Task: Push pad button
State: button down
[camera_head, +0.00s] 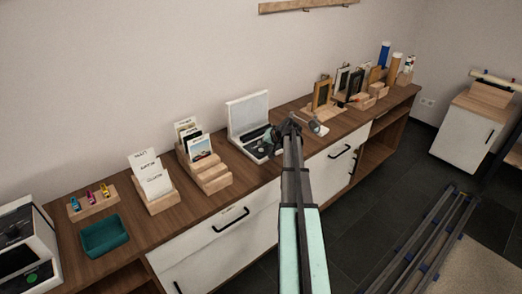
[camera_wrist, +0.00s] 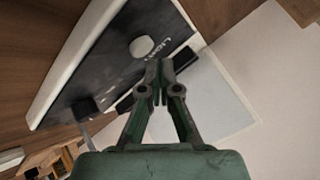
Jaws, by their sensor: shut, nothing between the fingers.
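A wooden card holder (camera_head: 212,177) stands left of the pad. A small white-topped item (camera_head: 318,128) lies to the right, with wooden stands and frames (camera_head: 322,95) behind it. A teal tray (camera_head: 105,237) sits at the left front. The counter's front strip is mostly clear.

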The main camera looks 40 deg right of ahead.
aim_at(262, 150)
jog(key=shift+r+p, duration=1.1)
jog(key=shift+r, duration=1.95)
